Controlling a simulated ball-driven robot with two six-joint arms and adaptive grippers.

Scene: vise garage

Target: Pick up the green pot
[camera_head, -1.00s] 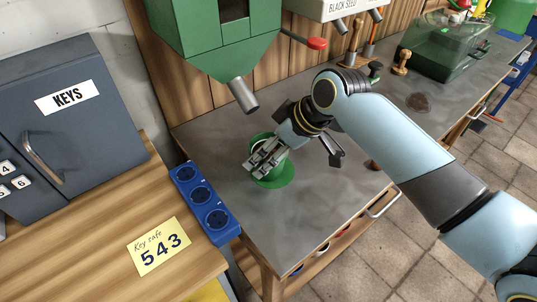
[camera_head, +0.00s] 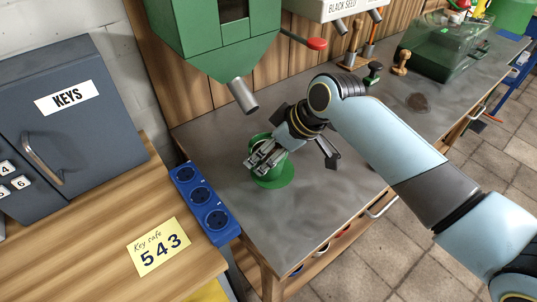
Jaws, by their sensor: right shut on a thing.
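The green pot (camera_head: 257,143) stands on a round green base (camera_head: 275,178) on the grey worktop, below the spout of the green dispenser. My right gripper (camera_head: 262,162) is at the pot and shut on it; the fingers hide much of the pot. I cannot tell whether the pot is clear of the base. My left gripper is not in view.
The green dispenser's metal spout (camera_head: 243,95) hangs close above and behind the pot. A blue socket strip (camera_head: 201,203) lies to the left. A key safe (camera_head: 65,125) stands on the wooden surface. The grey worktop (camera_head: 330,205) is clear to the right.

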